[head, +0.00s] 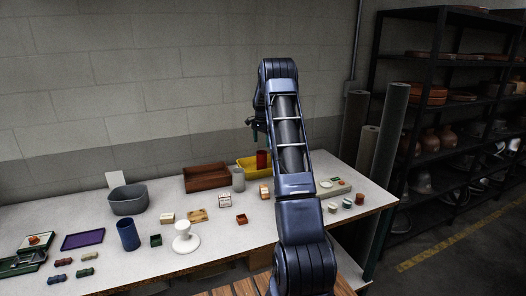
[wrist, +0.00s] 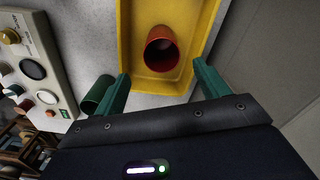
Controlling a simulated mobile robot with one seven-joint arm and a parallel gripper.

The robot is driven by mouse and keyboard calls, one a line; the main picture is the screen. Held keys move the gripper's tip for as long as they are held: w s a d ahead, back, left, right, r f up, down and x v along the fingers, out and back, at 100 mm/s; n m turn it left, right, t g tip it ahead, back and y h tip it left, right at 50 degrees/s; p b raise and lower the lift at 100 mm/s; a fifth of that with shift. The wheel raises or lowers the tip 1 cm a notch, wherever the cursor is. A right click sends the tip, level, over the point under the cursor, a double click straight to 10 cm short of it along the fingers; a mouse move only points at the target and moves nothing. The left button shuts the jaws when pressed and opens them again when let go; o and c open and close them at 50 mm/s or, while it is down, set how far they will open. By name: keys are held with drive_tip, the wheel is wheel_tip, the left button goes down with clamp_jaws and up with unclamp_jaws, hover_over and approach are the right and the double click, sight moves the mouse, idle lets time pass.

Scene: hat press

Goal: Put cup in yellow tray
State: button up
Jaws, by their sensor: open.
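A red cup (wrist: 161,49) is inside the yellow tray (wrist: 208,14), its open mouth showing in the wrist view. In the head view the red cup (head: 262,159) looks upright in the yellow tray (head: 246,166), which my arm partly hides. My gripper (wrist: 160,70) is open, its two green fingers spread apart with nothing between them. The cup is beyond the fingertips and apart from them. In the head view my gripper (head: 250,122) is above the table, higher than the cup.
A brown tray (head: 206,178) and a grey cup (head: 238,180) stand left of the yellow tray. A green cylinder (wrist: 95,92) is behind the left finger in the wrist view, near a control panel (wrist: 38,62). Small boxes and a white stand (head: 186,239) occupy the table's front.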

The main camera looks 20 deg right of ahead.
drive_tip(key=s+a+r+n+t, duration=0.1)
drive_tip(key=s+a+r+n, duration=0.1)
drive_tip(key=s+a+r, duration=0.45)
drive_tip(key=s+a+r+n+t, duration=0.1)
drive_tip(key=s+a+r+n, duration=0.2)
drive_tip(key=s+r, duration=0.7)
drive_tip(key=s+a+r+n, duration=0.2)
drive_tip(key=s+a+r, duration=0.35)
drive_tip(key=s, duration=0.55)
drive_tip(key=s+a+f+n+t, duration=0.1)
drive_tip(key=s+a+f+n, duration=0.1)
drive_tip(key=s, duration=1.3)
drive_tip(key=s+a+f+n+t, duration=0.1)
drive_tip(key=s+a+n, duration=0.3)
drive_tip(key=s, duration=1)
drive_tip(key=shift+s+a+f+t, duration=0.2)
drive_tip(key=shift+s+f+t, duration=0.1)
drive_tip(key=shift+s+f, duration=0.1)
